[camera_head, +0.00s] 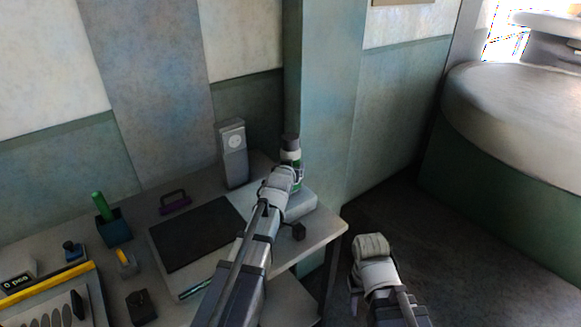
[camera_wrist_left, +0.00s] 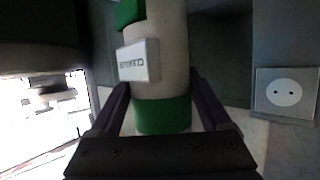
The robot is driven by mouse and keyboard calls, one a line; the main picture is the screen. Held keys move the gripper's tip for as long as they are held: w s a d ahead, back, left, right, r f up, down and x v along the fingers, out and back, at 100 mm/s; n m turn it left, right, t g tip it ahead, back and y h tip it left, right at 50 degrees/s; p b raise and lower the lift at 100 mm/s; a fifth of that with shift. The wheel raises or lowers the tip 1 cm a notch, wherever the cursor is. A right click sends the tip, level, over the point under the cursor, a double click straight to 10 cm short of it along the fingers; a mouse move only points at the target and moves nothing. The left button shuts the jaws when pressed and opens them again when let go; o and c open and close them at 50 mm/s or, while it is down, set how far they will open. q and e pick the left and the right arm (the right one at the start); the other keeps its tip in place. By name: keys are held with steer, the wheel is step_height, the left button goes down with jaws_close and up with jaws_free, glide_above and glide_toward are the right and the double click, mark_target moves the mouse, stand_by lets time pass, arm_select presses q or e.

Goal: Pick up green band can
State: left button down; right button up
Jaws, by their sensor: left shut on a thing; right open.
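The green band can (camera_head: 291,157) is whitish with green bands and a dark top. It stands upright at the table's far right in the head view, partly hidden by my left gripper (camera_head: 282,178). In the left wrist view the can (camera_wrist_left: 160,62) shows its green bands and a small white label with lettering. My left gripper (camera_wrist_left: 160,110) is shut on it, with a dark finger on each side. I cannot tell whether the can touches the surface under it. My right gripper (camera_head: 370,247) is open and empty, right of the table and away from the can.
A pale box (camera_head: 301,204) lies below the can at the table's right end. A grey upright device (camera_head: 233,155) stands to its left, beside a dark mat (camera_head: 196,234). A green-handled tool in a holder (camera_head: 113,229) stands farther left. A blue-grey pillar (camera_head: 325,110) rises close behind the can.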

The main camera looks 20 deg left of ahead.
mark_target(289, 146)
arm_select(q)
step_height(289, 146, up, 8)
steer(key=p, duration=0.7)
steer(key=shift+r, duration=0.2)
